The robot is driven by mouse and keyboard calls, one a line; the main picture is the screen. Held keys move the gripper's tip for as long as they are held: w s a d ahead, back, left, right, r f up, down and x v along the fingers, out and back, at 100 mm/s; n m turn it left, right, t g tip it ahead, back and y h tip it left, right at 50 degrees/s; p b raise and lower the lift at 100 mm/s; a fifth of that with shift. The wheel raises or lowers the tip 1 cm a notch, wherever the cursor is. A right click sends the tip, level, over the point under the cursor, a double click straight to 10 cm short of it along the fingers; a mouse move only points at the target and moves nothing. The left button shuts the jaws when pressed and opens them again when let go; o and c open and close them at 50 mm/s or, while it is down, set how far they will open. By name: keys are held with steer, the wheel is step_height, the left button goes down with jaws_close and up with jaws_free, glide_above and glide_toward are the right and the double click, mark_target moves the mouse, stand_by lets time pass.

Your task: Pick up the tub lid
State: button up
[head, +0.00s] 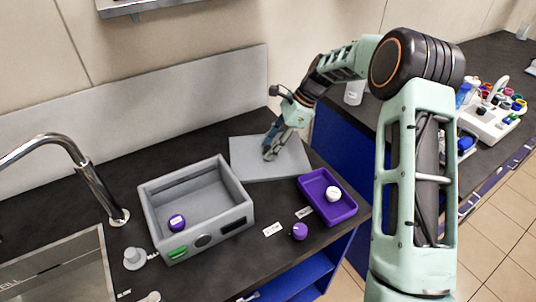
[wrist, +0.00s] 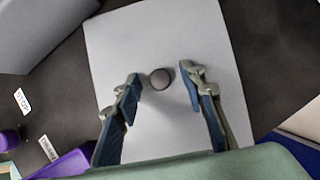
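The tub lid (head: 246,163) is a flat grey rectangular plate lying on the dark counter, behind the purple tray and right of the tub. In the wrist view the lid (wrist: 150,35) fills the middle, with a small round grey knob (wrist: 160,79) on it. My gripper (head: 270,153) is over the lid in the head view and partly hides it. In the wrist view its two blue-padded fingers (wrist: 161,76) are apart, one on each side of the knob, with gaps between pads and knob. How high the fingertips are above the lid is hard to tell.
The open grey tub (head: 149,217) stands left of the lid, with a purple capped item (head: 176,222) inside. A purple tray (head: 345,210) holds a white round item (head: 333,194). A purple knob (head: 299,231) is in front. A sink and tap (head: 95,185) are at left.

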jaws_close()
steer(key=shift+r, duration=0.1)
